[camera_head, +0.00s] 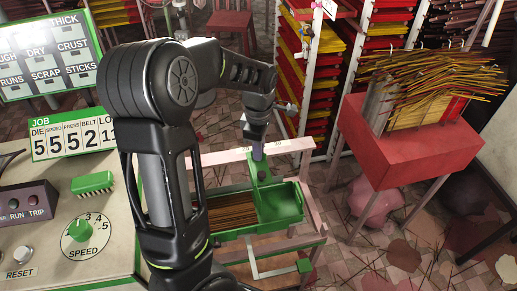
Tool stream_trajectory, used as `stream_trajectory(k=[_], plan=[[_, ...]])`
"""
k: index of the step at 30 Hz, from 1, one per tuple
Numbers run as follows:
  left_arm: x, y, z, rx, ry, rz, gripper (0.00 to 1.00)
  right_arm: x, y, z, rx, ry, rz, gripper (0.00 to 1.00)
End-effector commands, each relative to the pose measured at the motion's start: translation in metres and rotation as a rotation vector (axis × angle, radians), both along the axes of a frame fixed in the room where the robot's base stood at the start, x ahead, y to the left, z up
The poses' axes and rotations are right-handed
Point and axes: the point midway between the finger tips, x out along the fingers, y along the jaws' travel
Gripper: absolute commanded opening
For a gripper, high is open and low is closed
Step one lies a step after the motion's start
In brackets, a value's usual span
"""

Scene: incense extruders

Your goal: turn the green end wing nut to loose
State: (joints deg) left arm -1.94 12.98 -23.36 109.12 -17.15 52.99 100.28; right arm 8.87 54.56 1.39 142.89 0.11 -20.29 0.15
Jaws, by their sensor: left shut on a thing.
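My left arm reaches over from the lower left, and its gripper (257,150) points down at the green end piece (264,192) of the low frame. The gripper is shut at the top of this green piece, on what appears to be the wing nut there. The fingers hide most of the nut, so I cannot see how its wings are turned. My right gripper is not in view.
Brown incense sticks (230,211) lie in the frame left of the green tray. The control panel (40,237) with its green speed knob (80,231) stands at the left. A red stand (411,152) piled with sticks is at the right, with racks (318,75) behind.

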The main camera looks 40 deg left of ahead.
Motion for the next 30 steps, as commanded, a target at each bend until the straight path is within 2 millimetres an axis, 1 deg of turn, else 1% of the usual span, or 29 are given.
stream_trajectory(k=[10,11,12,18,19,26,30], plan=[[0.0009,0.0005,0.0008,0.001,-0.003,0.004,0.00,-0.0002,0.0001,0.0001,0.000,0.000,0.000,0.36],[0.0009,0.0005,0.0008,0.001,-0.003,0.004,0.07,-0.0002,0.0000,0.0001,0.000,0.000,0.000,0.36],[0.0009,0.0005,0.0009,0.001,-0.003,0.003,0.10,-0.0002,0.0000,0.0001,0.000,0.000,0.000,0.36],[0.0005,0.0003,0.0005,0.001,-0.002,0.003,0.27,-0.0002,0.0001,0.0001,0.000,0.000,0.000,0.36],[0.0004,0.0003,0.0004,0.001,-0.002,0.003,0.28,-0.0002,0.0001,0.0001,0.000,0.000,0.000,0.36],[0.0003,0.0001,0.0005,0.000,-0.001,0.003,0.28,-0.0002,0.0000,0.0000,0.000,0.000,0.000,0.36],[0.0013,0.0003,0.0073,0.001,-0.004,0.003,0.28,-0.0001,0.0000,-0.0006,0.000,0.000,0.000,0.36]])
